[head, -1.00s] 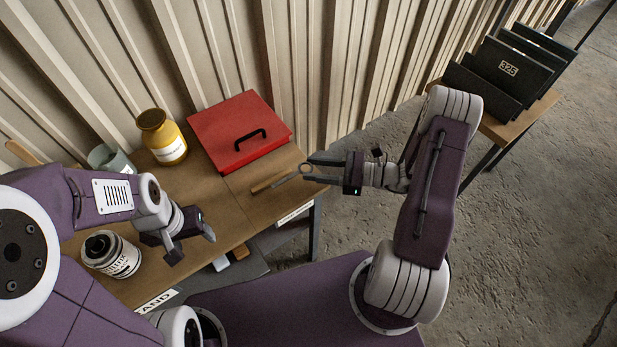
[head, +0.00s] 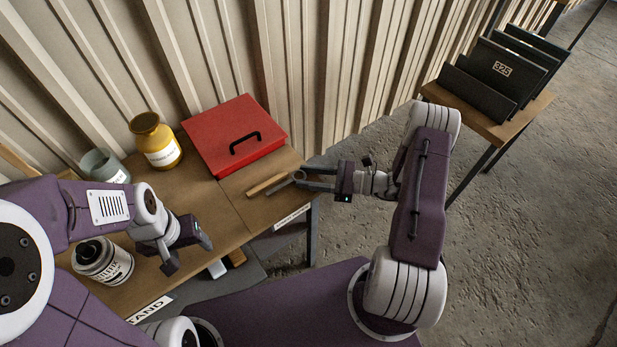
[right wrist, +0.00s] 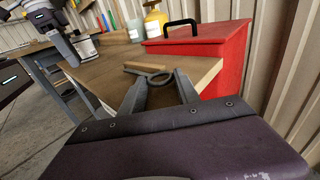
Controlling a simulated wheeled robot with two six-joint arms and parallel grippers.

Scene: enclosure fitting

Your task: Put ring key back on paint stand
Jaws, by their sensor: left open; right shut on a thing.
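The ring key has a wooden handle (head: 266,184) and a grey ring end (head: 299,175). It also shows in the right wrist view (right wrist: 160,77). My right gripper (head: 305,179) is shut on the ring end, its fingers on either side in the right wrist view (right wrist: 160,84). The handle points left over the right part of the wooden top; I cannot tell whether it touches the surface. The wooden stand (head: 190,200) has a front label (head: 150,308) reading "TAND" in its visible part. My left gripper (head: 188,255) is open and empty above the stand's front.
A red box (head: 215,150) with a black handle lies behind the key. A yellow jar (head: 163,157), a grey-green cup (head: 112,172) and a white labelled can (head: 115,268) stand on the left part. Black racks (head: 475,92) sit on a far table. Corrugated wall runs behind.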

